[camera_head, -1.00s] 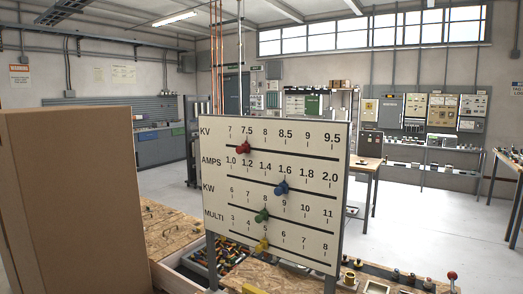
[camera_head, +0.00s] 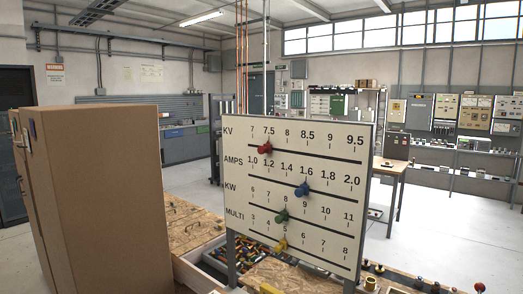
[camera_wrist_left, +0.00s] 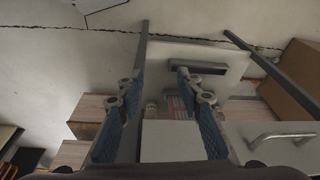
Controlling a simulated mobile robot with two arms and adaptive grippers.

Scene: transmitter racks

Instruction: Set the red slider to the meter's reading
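A white board (camera_head: 320,170) with KV, AMPS, KW and MULTI scales stands on posts in the head view. The red slider (camera_head: 264,148) sits on the top KV line, just below the 7.5 mark or slightly left of it. The blue slider (camera_head: 302,189), green slider (camera_head: 282,215) and yellow slider (camera_head: 281,244) sit on the lower lines. I cannot pick out the meter or its reading. My left gripper (camera_wrist_left: 158,80) shows only in the left wrist view. Its blue-padded fingers are apart with nothing held between them. My right gripper is in neither view.
A tall brown cabinet (camera_head: 105,200) stands to the left of the board. Wooden worktops (camera_head: 180,225) and a bin of colored parts (camera_head: 240,262) are around its base. Wall panels (camera_head: 475,111) hang at the back right. Open floor (camera_head: 440,215) lies to the right.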

